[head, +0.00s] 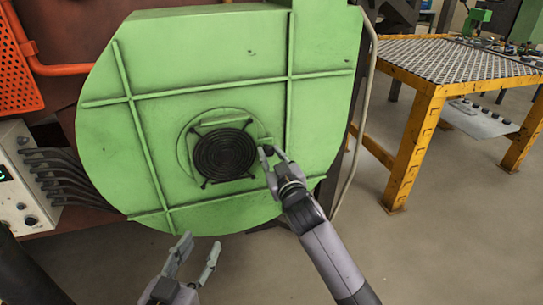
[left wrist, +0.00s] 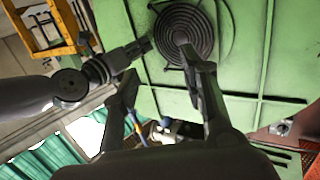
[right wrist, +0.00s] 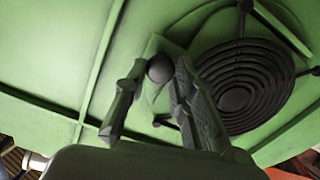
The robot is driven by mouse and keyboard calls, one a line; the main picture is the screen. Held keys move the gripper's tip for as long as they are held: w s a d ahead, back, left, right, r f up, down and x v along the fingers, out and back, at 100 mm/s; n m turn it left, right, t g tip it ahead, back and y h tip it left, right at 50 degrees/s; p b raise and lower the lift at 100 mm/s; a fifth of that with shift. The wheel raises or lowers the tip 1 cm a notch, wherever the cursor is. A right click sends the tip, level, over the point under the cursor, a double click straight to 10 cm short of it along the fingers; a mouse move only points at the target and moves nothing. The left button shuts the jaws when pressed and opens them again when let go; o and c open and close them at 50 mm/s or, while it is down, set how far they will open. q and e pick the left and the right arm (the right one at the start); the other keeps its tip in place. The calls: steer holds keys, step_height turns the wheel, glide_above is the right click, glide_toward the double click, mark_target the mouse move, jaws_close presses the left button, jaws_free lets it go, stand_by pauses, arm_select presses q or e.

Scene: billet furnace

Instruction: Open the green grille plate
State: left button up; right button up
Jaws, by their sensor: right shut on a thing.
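The green grille plate (head: 185,150) is a round plate on the front of a large green housing (head: 225,70). A black ringed grille (head: 225,154) sits in its middle. My right gripper (head: 268,153) is at the plate's right edge, beside the grille. In the right wrist view its fingers (right wrist: 155,85) are shut on a small dark round knob (right wrist: 160,68). Whether the plate is ajar is hard to tell. My left gripper (head: 198,250) is open and empty, below the housing and apart from it. It also shows open in the left wrist view (left wrist: 155,80).
A grey control box (head: 25,185) with several dark cables stands at the left, below an orange perforated panel (head: 15,70). A yellow table (head: 430,90) with a mesh top stands at the right. The floor between is clear.

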jaws_close()
stand_by(0.3)
